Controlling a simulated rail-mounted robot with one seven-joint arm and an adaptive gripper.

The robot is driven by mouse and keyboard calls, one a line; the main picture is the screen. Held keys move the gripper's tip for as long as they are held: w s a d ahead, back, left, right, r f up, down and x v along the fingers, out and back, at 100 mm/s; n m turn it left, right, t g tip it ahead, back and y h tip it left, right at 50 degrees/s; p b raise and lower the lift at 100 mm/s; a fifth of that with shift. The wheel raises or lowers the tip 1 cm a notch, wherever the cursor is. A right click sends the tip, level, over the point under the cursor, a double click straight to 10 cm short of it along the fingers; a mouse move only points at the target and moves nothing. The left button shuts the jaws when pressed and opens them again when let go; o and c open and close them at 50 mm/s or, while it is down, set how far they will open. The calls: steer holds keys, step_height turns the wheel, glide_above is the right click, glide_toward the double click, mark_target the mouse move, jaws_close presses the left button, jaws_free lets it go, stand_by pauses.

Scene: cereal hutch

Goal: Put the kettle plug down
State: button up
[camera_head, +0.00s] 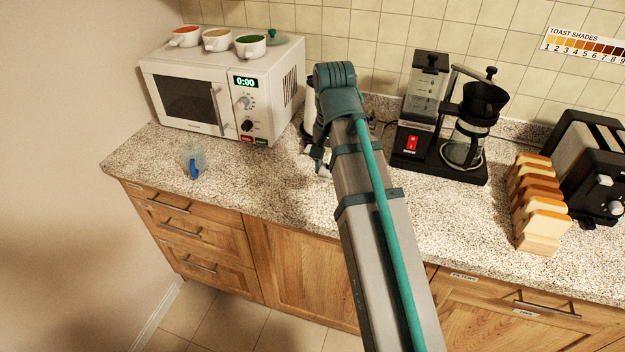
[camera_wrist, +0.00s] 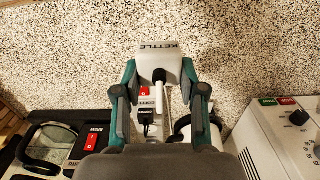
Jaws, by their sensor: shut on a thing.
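The white kettle plug (camera_wrist: 160,60), labelled KETTLE, is between the fingers of my gripper (camera_wrist: 160,90) in the wrist view. The gripper is shut on it, and a pale cord runs back from its dark end. In the head view my gripper (camera_head: 320,165) is over the speckled counter (camera_head: 270,190), with a bit of the white plug (camera_head: 325,173) below it. I cannot tell whether the plug touches the counter. Behind it is a white socket strip (camera_wrist: 146,103) with a red switch and a black plug (camera_wrist: 145,118). The white kettle (camera_head: 309,120) is mostly hidden by my arm.
The microwave (camera_head: 220,90) stands left, with several cups on top. The coffee maker (camera_head: 425,140), toast rack (camera_head: 540,205) and black toaster (camera_head: 590,165) stand right. A clear container with a blue part (camera_head: 193,165) is at the left front. The counter before the microwave is mostly free.

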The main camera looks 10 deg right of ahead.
steer(key=w+f+p, duration=0.1)
steer(key=w+f, duration=0.1)
steer(key=w, duration=0.1)
steer(key=w+f+p, duration=0.1)
steer(key=w+f, duration=0.1)
steer(key=w, duration=0.2)
steer(key=w+f+p, duration=0.1)
steer(key=w+f, duration=0.2)
steer(key=shift+w+d+p, duration=0.1)
steer(key=shift+w+p, duration=0.2)
steer(key=shift+w, duration=0.05)
steer(key=shift+w+f, duration=0.6)
steer(key=shift+f, duration=0.25)
steer(key=shift+w+f+p, duration=0.15)
steer(key=shift+f+p, duration=0.3)
steer(key=shift+f, duration=1.3)
steer(key=shift+f, duration=0.25)
steer(key=shift+f, duration=0.3)
steer(key=o, duration=1.2)
steer(key=shift+c, duration=0.2)
steer(key=shift+r, duration=0.1)
